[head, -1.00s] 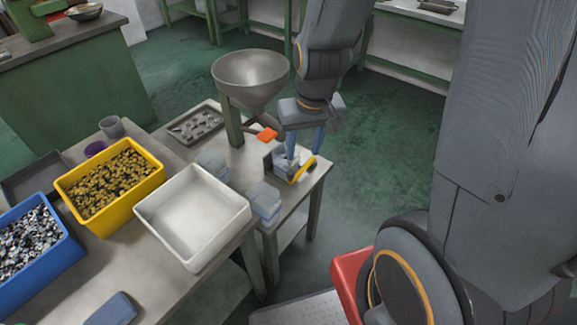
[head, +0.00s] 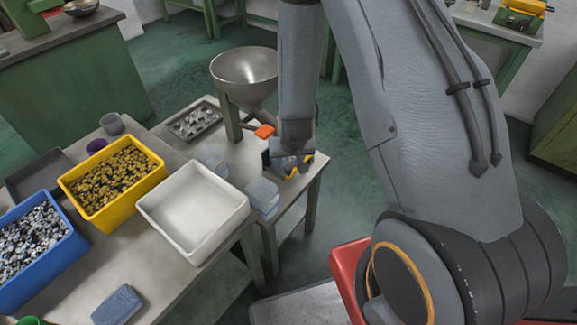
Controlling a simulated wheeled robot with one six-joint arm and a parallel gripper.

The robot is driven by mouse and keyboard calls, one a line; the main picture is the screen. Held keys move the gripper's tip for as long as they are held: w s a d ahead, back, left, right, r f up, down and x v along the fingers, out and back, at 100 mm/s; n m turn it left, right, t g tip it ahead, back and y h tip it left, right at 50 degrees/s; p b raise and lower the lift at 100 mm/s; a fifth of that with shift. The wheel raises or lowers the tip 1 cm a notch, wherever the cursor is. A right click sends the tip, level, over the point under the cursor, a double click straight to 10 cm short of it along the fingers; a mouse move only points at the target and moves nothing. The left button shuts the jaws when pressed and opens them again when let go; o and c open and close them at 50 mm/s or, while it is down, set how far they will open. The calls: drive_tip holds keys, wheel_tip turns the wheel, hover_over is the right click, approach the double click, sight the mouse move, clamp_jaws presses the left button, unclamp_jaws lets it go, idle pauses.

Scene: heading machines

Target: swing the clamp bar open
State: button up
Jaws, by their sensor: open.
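The clamp bar (head: 307,159) is a yellow piece on a small dark fixture (head: 266,160) at the right end of the workbench. Only parts of the yellow show, because my gripper covers most of it. My gripper (head: 289,161) is low over the fixture, right at the bar. Its jaws are open, though the fingertips are largely hidden behind the gripper body. I cannot tell whether they touch the bar.
A funnel (head: 245,78) on a post and an orange piece (head: 265,131) stand close left of my gripper. Clear boxes (head: 263,194), a white bin (head: 194,214), a yellow bin (head: 111,183) and a blue bin (head: 35,243) crowd the bench.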

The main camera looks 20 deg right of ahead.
sight(289, 167)
drive_tip(key=shift+p+x, duration=0.65)
drive_tip(key=shift+x, duration=2.4)
clamp_jaws()
